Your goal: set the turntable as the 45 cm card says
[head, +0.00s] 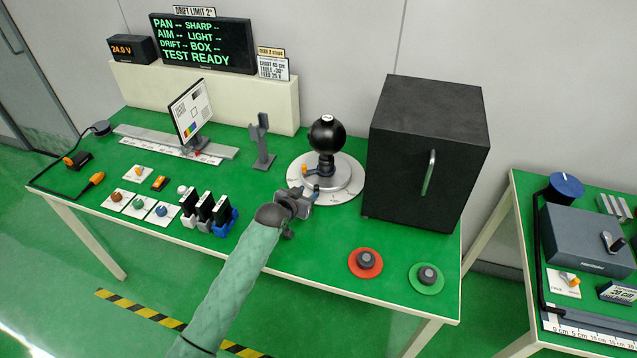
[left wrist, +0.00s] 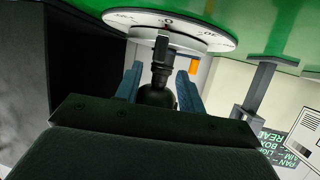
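The turntable (head: 348,188) is a pale disc with a printed scale and a silver hub, carrying a black ball (head: 326,134) on a dark stem. A small orange part (head: 306,170) sits at its left side. My left gripper (head: 312,191) is at the disc's front edge. In the left wrist view, which is upside down, its blue fingers (left wrist: 157,84) are apart, with a dark upright part between them and gaps on both sides. The disc (left wrist: 205,34) shows beyond. The card (head: 273,67) reads chart 45 cm; its table line seems to read -30°. My right gripper is not seen.
A black box (head: 425,150) with a handle stands right of the turntable. A grey bracket (head: 263,142) and a chart (head: 191,110) on a rail stand left. Red (head: 366,263) and green (head: 426,278) bases with knobs lie at front right. The screen (head: 202,43) reads TEST READY.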

